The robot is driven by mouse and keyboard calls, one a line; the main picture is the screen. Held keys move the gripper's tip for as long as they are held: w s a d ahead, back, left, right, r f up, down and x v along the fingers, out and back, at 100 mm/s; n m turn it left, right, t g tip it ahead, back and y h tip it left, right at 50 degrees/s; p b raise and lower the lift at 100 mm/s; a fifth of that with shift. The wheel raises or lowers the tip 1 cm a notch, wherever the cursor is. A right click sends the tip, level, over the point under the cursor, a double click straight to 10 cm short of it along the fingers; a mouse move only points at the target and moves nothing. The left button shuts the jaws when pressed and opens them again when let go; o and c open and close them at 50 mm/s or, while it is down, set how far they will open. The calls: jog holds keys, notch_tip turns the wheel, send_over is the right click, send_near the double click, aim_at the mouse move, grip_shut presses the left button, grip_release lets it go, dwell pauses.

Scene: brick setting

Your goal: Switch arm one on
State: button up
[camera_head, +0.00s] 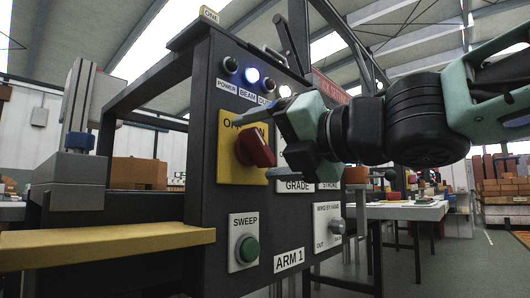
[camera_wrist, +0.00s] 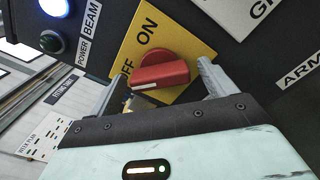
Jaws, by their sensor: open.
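A red rotary knob (camera_head: 256,147) sits on a yellow plate (camera_head: 228,172) marked OFF and ON, on the dark panel labelled ARM 1 (camera_head: 289,259). In the wrist view the knob (camera_wrist: 160,73) has a white mark at its left end, on the OFF side. My gripper (camera_head: 250,150) is in front of the plate, with one finger above the knob and one below in the head view. In the wrist view my open gripper (camera_wrist: 160,75) has its fingers on either side of the knob. I cannot tell whether they touch it.
Above the plate are indicator lamps, with the BEAM lamp (camera_head: 252,75) lit blue. A yellow ledge (camera_head: 100,240) juts out at left.

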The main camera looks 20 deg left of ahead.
jog(key=shift+a, duration=0.1)
jog(key=c, duration=1)
